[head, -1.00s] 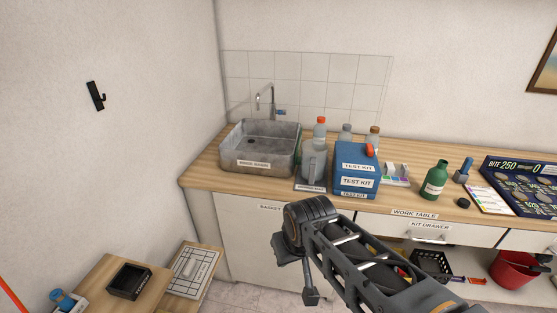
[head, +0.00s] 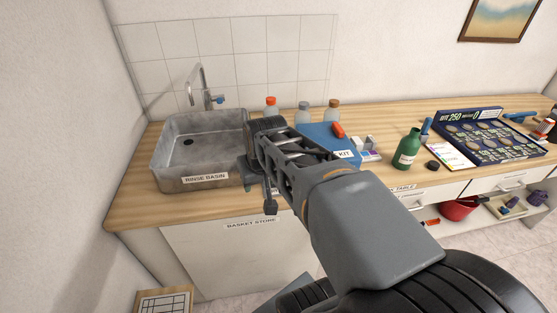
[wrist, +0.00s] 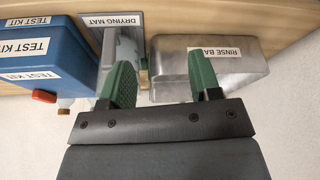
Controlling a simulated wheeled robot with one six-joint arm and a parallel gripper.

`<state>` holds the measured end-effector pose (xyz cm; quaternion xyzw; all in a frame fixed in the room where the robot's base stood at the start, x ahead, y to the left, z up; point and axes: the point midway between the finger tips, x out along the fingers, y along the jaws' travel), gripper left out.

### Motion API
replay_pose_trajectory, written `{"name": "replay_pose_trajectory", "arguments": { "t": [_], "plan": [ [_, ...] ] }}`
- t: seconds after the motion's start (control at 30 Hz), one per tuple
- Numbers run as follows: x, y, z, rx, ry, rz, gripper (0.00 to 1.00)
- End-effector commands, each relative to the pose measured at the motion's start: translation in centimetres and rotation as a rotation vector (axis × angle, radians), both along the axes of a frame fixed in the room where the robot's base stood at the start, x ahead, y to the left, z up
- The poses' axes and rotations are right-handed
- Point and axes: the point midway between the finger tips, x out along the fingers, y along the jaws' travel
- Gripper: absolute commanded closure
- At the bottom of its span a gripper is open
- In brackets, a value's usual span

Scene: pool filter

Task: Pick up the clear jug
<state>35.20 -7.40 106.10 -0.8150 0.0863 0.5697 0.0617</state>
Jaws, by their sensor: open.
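The clear jug (wrist: 128,48) stands on the drying mat (wrist: 111,21), between the blue test kit box and the rinse basin. In the wrist view it is partly covered by the left finger; in the head view my arm hides it. My gripper (head: 258,188) is over the counter's front edge, near the basin's right side. In the wrist view my gripper (wrist: 163,82) is open and empty. Its left green finger overlaps the jug in the picture, and its right finger is in front of the basin. I cannot tell whether a finger touches the jug.
The metal rinse basin (head: 206,150) with a tap (head: 205,95) is left of my gripper. The blue test kit box (head: 325,140) is right, partly hidden by my arm. Several bottles, including an orange-capped one (head: 271,106), stand behind. A green bottle (head: 408,150) is farther right.

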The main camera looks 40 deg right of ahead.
Motion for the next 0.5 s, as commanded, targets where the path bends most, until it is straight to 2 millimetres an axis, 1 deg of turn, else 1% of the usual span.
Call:
{"name": "replay_pose_trajectory", "arguments": {
  "t": [0.03,0.1,0.2,0.27,0.33,0.4,0.5],
  "plan": [
    [0.8,-2.3,0.3,-0.002,-0.006,-0.056,0.43],
    [1.6,-5.0,1.0,-0.006,-0.016,-0.116,0.43],
    [2.2,-8.2,1.7,-0.011,-0.026,-0.182,0.43],
    [2.4,-9.7,1.9,-0.012,-0.03,-0.211,0.43],
    [2.6,-10.9,1.5,-0.014,-0.031,-0.232,0.43],
    [3.0,-11.6,0.6,-0.014,-0.031,-0.242,0.43],
    [3.6,-12.1,-1.0,-0.015,-0.031,-0.247,0.43]
  ]
}}
